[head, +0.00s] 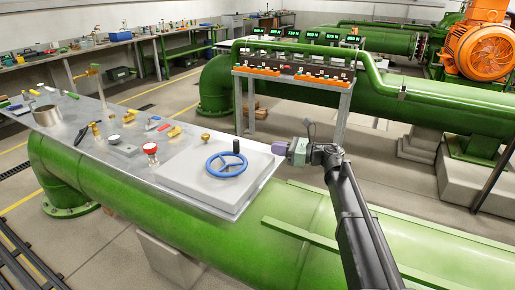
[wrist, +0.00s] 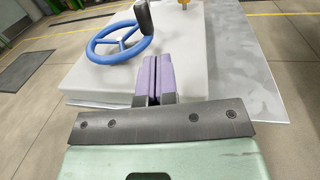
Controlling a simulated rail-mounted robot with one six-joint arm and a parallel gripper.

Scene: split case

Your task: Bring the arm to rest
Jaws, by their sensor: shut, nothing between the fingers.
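My gripper (head: 285,148) is at the end of my dark arm, in the air just right of the metal panel in the head view. In the wrist view its two purple fingers (wrist: 153,76) are together with nothing between them. They point towards the pale block (wrist: 195,40) that carries the blue handwheel (wrist: 120,38). In the head view the blue handwheel (head: 227,165) with its black knob lies on the pale block (head: 190,172), left of my gripper. Whether my gripper touches the block cannot be told, but in the head view they look apart.
The metal panel (head: 90,150) holds gauges, valves, a metal cup (head: 47,114) and small tools. Large green pipes (head: 290,215) run below it and behind. A rack with green displays (head: 295,78) stands behind my gripper. An orange motor (head: 478,48) is at the back right.

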